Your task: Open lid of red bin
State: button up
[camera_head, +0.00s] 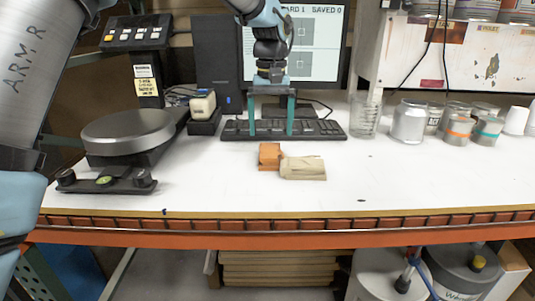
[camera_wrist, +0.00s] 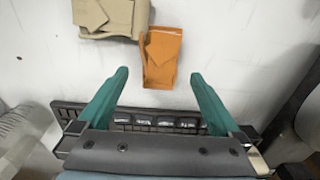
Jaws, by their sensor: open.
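A small orange-red box (camera_head: 269,156) sits on the white bench top in front of the keyboard. It is the nearest match to a red bin, and its lid cannot be made out clearly. In the wrist view the orange-red box (camera_wrist: 161,60) lies just ahead of the fingertips, roughly centred between them. A tan box (camera_head: 303,168) stands right beside it, and the tan box also shows in the wrist view (camera_wrist: 115,16). My gripper (camera_head: 271,132) points down over the keyboard, behind the orange-red box. In the wrist view its teal fingers (camera_wrist: 160,76) are spread with nothing between them.
The keyboard (camera_head: 325,130) lies under and behind my gripper, with the monitor (camera_head: 318,62) behind it. A glass beaker (camera_head: 366,116) and several cans (camera_head: 409,122) stand to the right. A round scale (camera_head: 128,132) stands left. The bench front (camera_head: 230,197) is clear.

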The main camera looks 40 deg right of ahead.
aim_at(271, 150)
jog(key=shift+f+p, duration=0.85)
jog(key=shift+f, duration=2.75)
jog(key=shift+c, duration=0.2)
jog(key=c, duration=1.3)
notch_tip(271, 150, up, 9)
jog(key=shift+r+b, duration=0.15)
jog(key=shift+b, duration=0.7)
jog(key=shift+c, duration=0.2)
jog(key=shift+r, duration=0.35)
jog(key=shift+a, duration=0.1)
